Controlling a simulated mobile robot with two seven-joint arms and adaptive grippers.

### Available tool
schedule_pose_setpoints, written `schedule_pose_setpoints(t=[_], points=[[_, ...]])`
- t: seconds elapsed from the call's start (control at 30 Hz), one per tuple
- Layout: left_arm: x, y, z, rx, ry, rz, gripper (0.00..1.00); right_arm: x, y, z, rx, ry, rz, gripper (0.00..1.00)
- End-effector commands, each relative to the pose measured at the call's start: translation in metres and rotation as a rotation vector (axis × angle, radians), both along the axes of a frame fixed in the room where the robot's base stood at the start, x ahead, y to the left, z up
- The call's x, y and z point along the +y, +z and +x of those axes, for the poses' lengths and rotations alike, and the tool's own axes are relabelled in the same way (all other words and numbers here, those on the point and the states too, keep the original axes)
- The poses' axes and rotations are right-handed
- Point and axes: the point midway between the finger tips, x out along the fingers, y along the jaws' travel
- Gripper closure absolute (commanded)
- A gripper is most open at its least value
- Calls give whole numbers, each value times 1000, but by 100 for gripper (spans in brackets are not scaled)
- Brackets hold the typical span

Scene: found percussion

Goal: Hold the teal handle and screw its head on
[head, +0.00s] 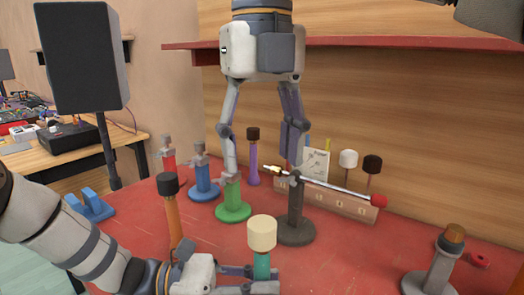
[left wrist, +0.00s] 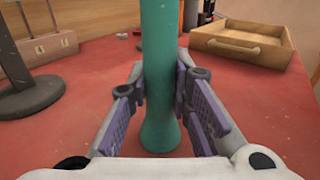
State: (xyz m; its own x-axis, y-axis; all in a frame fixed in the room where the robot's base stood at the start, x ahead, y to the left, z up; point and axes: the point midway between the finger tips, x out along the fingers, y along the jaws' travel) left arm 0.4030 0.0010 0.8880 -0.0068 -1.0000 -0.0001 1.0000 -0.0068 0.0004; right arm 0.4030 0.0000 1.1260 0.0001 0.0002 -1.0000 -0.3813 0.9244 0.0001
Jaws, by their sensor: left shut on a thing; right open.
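The teal handle (head: 262,268) stands upright near the front of the red table, with a cream cylindrical head (head: 262,233) on its top end. I cannot tell whether the head is screwed tight. My left gripper (head: 258,285) is shut on the teal handle. The left wrist view shows its pads on both sides of the handle (left wrist: 160,70); the top is out of that frame. My right gripper (head: 261,168) is open, pointing down, empty, and apart from the cream head, higher and farther back.
A dark grey stand (head: 296,228) carries a metal rod with a red end (head: 378,200). Green (head: 233,210) and blue (head: 202,188) stands are nearby. An orange dark-headed mallet (head: 174,215) stands left of the teal handle. A wooden tray (left wrist: 240,48) shows in the left wrist view.

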Motion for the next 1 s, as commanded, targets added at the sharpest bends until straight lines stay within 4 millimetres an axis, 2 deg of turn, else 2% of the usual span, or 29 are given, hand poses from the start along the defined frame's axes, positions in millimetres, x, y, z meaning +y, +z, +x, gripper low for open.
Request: schedule_pose_setpoints(t=[0.23, 0.27, 0.33, 0.6, 0.7, 0.77, 1.0], points=[[0, 0, 0, 0, 0, -1, 100, 0, 1, 0, 0, 0, 0, 44], [0, 0, 0, 0, 0, -1, 74, 0, 1, 0, 0, 0, 0, 44], [0, 0, 0, 0, 0, -1, 59, 0, 1, 0, 0, 0, 0, 44], [0, 0, 0, 0, 0, 0, 58, 0, 0, 0, 0, 0, 0, 44], [6, 0, 1, -1, 1, 0, 58, 0, 0, 0, 0, 0, 0, 44], [15, 0, 1, -1, 4, 0, 58, 0, 0, 0, 0, 0, 0, 44], [71, 0, 2, -2, 5, -1, 58, 0, 0, 0, 0, 0, 0, 44]])
